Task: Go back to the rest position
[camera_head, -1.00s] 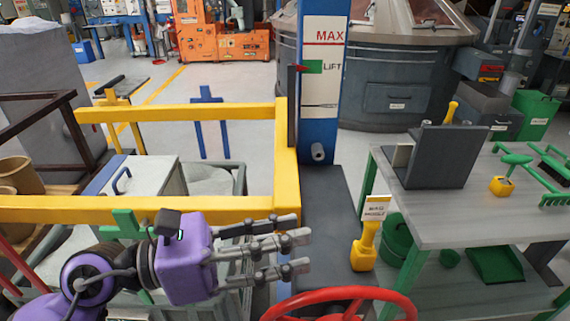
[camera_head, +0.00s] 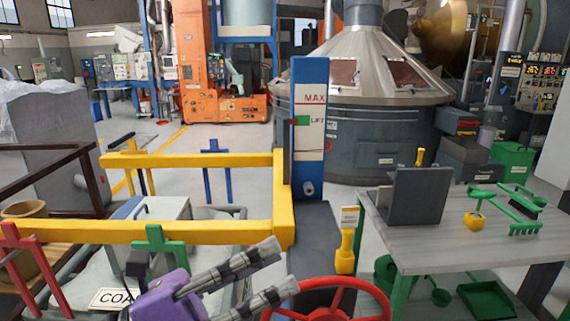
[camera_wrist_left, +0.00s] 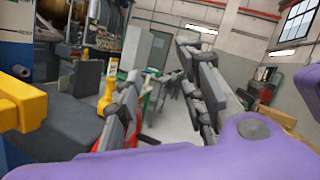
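My left gripper (camera_head: 281,266) is purple with grey jointed fingers. It shows at the bottom centre of the head view, its fingers apart and nothing between them. It is just left of the red handwheel (camera_head: 330,305) and in front of the yellow rail frame (camera_head: 190,231). In the left wrist view the fingers (camera_wrist_left: 160,75) are also spread and empty. My right gripper is in no view.
The blue post (camera_head: 310,160) with MAX and LIFT marks stands behind the yellow frame. A grey table (camera_head: 430,245) with green tools and a yellow holder stands at right. A yellow-handled tool (camera_head: 345,252) stands between. Clear floor lies beyond the frame.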

